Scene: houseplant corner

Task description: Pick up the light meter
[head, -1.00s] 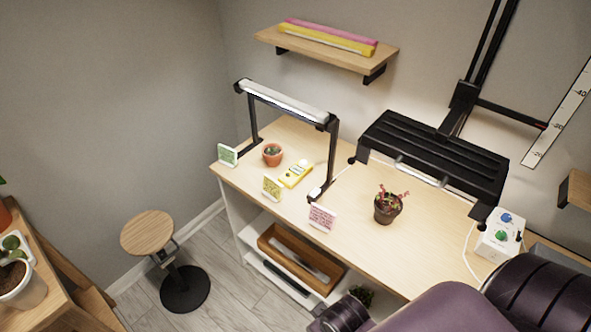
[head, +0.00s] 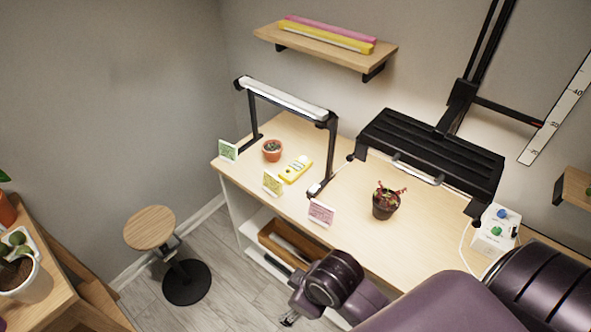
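The light meter (head: 296,169) is a small yellow handheld device with a white round top. It lies on the wooden desk (head: 350,240), under the left lamp, just right of a small terracotta pot. My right arm comes in from the lower right. The small dark tip of my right gripper (head: 289,319) shows low in front of the desk, well away from the meter. Whether its fingers are open or shut is too small to tell. My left gripper is not in view.
A bar lamp (head: 286,99) arches over the meter. A terracotta pot (head: 272,151) and green, yellow and pink cards (head: 321,212) stand around it. A dark pot (head: 385,205) sits under a black lamp (head: 432,151). A stool (head: 150,228) stands left of the desk.

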